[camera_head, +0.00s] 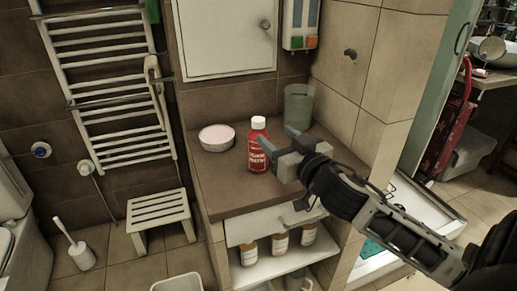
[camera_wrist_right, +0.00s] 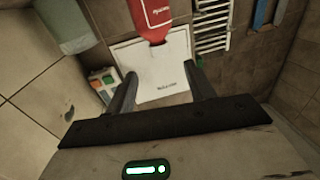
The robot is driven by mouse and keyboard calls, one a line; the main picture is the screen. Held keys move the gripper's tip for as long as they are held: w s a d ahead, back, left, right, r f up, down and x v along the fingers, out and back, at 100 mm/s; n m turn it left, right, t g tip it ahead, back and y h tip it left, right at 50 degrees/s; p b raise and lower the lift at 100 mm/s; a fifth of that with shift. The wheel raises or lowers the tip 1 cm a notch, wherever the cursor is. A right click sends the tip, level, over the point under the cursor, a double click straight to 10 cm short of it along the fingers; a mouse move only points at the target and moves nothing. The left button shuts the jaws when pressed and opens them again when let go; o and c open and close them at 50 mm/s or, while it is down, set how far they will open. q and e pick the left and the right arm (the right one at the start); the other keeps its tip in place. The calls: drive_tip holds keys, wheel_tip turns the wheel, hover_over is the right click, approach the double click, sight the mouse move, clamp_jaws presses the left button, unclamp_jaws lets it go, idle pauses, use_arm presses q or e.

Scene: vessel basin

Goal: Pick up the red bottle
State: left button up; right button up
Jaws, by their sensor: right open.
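The red bottle (camera_head: 259,149) with a white cap stands upright on the brown counter (camera_head: 225,190). My right gripper (camera_head: 273,141) reaches in from the right with its jaws open, close to the bottle's right side. One finger overlaps the bottle's edge in the head view; I cannot tell whether they touch. In the right wrist view the bottle (camera_wrist_right: 154,14) shows at the top, cut off by the frame. It lies beyond the fingertips of the open gripper (camera_wrist_right: 164,75), with nothing between the fingers. My left gripper is not in view.
A round pinkish-white bowl (camera_head: 217,138) stands left of the bottle, and a greenish cup (camera_head: 298,106) stands behind the gripper. A partly open drawer (camera_head: 262,224) and a shelf with several small bottles are below. A white stool (camera_head: 160,214) stands left.

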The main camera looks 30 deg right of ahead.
sight(255, 117)
drive_tip(key=w, duration=0.6)
drive_tip(key=shift+d+p, duration=0.25)
drive_tip(key=shift+p, duration=0.05)
drive_tip(key=shift+w+d+r+p, duration=0.15)
drive_tip(key=shift+w+p, duration=0.45)
drive_tip(key=shift+w, duration=2)
drive_tip(key=shift+c, duration=0.3)
clamp_jaws()
